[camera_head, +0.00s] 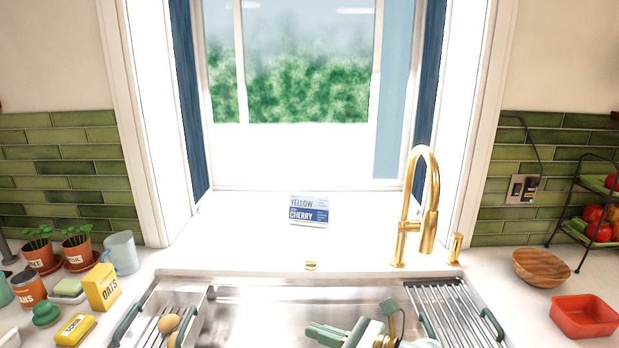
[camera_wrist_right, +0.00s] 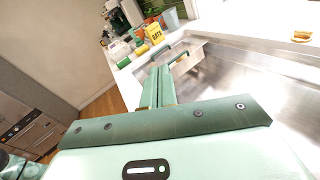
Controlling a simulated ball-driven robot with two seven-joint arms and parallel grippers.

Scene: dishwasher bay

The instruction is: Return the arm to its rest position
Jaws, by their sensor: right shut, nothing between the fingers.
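My right gripper (camera_head: 316,331) is low in the middle of the head view, in front of or over the steel sink (camera_head: 270,302). Its pale green fingers point left. In the right wrist view the fingers (camera_wrist_right: 161,72) lie together, shut and empty, with the sink to their right. No object touches the fingertips in either view. My left gripper and left arm are not in view.
A rack (camera_head: 150,310) with a wooden-headed utensil sits at the sink's left, and a drying rack (camera_head: 455,312) at its right. The gold faucet (camera_head: 430,215) rises behind. An oats box (camera_head: 102,287) stands left; a red dish (camera_head: 584,318) and wooden bowl (camera_head: 541,268) right.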

